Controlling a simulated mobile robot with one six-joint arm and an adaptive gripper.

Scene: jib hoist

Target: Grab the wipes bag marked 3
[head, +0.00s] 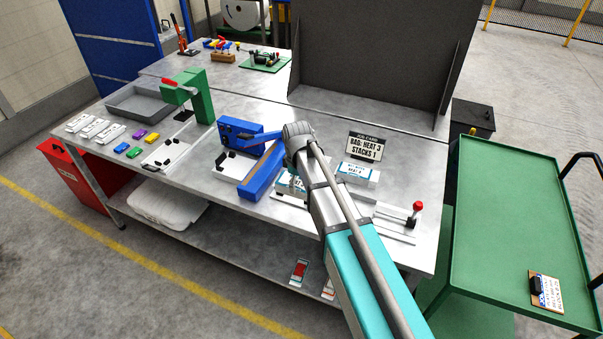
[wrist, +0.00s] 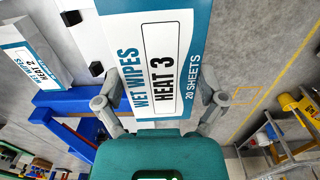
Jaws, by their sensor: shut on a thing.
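The wipes bag marked HEAT 3 (wrist: 158,60) fills the upper middle of the wrist view. It is white and teal, with "WET WIPES" and "20 SHEETS" printed on it. My gripper (wrist: 160,101) is shut on it, with one finger on each side of the bag. In the head view my arm covers most of the gripper. A second wipes bag, marked HEAT 2 (wrist: 35,66), is apart at the left of the wrist view. The job card (head: 365,147) on the bench reads "BAG: HEAT 3, STACKS 1".
A white-and-teal bag (head: 358,174) lies below the job card; its number is too small to read. A blue press (head: 262,172) stands left of my arm. A red-knobbed lever (head: 417,208) is at right. A green cart (head: 510,220) stands beside the bench (head: 225,80).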

